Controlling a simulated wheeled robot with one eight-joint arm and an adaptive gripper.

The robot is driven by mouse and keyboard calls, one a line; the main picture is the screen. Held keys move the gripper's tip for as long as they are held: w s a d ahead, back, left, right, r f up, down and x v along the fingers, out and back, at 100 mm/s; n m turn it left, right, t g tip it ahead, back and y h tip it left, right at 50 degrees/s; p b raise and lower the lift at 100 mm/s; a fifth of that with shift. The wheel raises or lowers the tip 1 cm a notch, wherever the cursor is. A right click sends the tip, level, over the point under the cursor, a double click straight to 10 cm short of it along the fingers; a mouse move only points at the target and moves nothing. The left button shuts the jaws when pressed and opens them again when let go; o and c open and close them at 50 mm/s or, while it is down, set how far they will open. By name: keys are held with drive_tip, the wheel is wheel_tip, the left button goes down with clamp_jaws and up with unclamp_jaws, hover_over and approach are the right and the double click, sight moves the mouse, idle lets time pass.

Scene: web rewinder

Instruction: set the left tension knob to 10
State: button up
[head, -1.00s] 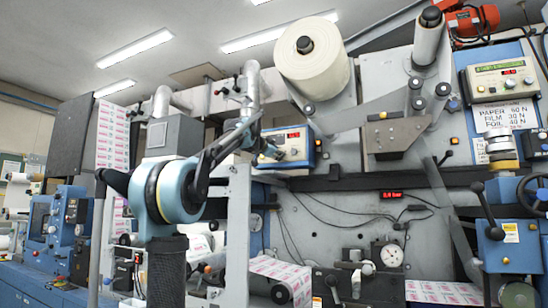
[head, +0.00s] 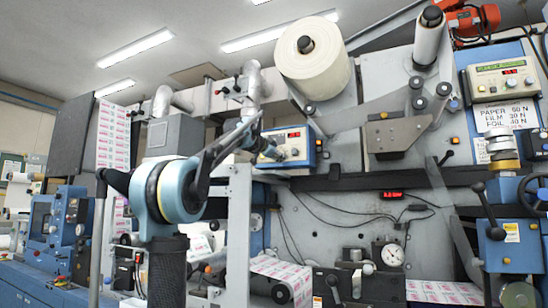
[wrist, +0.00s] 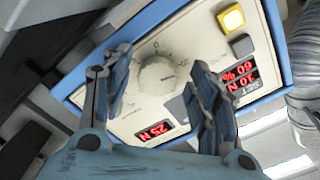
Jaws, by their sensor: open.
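The tension control box (head: 308,150) has a cream face with a blue frame and stands on the machine left of centre in the head view. In the wrist view its round grey knob (wrist: 157,76) sits on the cream panel (wrist: 185,48), with a 0 printed beside the dial. My gripper (head: 268,148) is at the box's left side in the head view. In the wrist view my gripper (wrist: 159,68) is open, with one finger on each side of the knob. I cannot tell whether either finger touches it. A red display (wrist: 162,130) appears to read 25 N.
A second red display (wrist: 241,80) shows upside-down set and percent readings, perhaps 10 N and 60 %. A yellow button (wrist: 231,19) is near it. A sign (head: 504,115) lists paper, film and foil values. A large white roll (head: 316,60) hangs above the box.

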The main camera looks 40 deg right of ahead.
drive_tip(key=v, duration=1.2)
drive_tip(key=shift+w, duration=0.15)
drive_tip(key=shift+f, duration=0.1)
idle(0.3)
